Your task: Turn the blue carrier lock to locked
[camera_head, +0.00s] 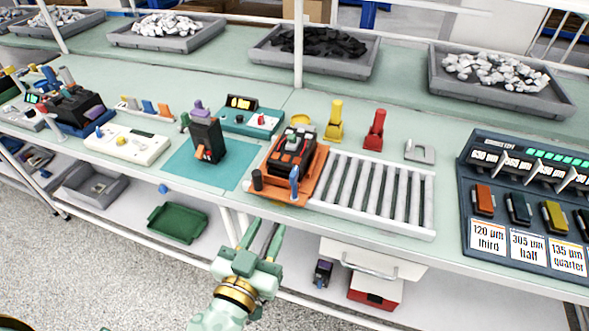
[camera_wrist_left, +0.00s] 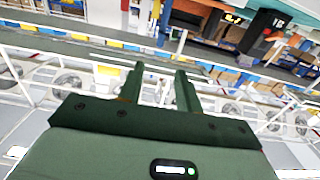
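The blue carrier lock (camera_head: 294,182) is a small upright lever at the front edge of the orange carrier (camera_head: 311,188). The carrier holds a black and orange breaker (camera_head: 292,150), with a dark knob at its front left. I cannot tell the lock's exact setting at this size. My left gripper (camera_head: 262,230) is in front of the bench edge, below and left of the carrier, apart from the lock. Its two fingers are spread with nothing between them, and they also show apart in the left wrist view (camera_wrist_left: 158,80). My right gripper is not in view.
A white roller track (camera_head: 375,190) adjoins the carrier on the right. A black device (camera_head: 206,140) stands on a teal mat (camera_head: 180,174) to the left. Yellow (camera_head: 335,122) and red (camera_head: 376,130) pieces stand behind. A dark labelled rack (camera_head: 480,220) is far right.

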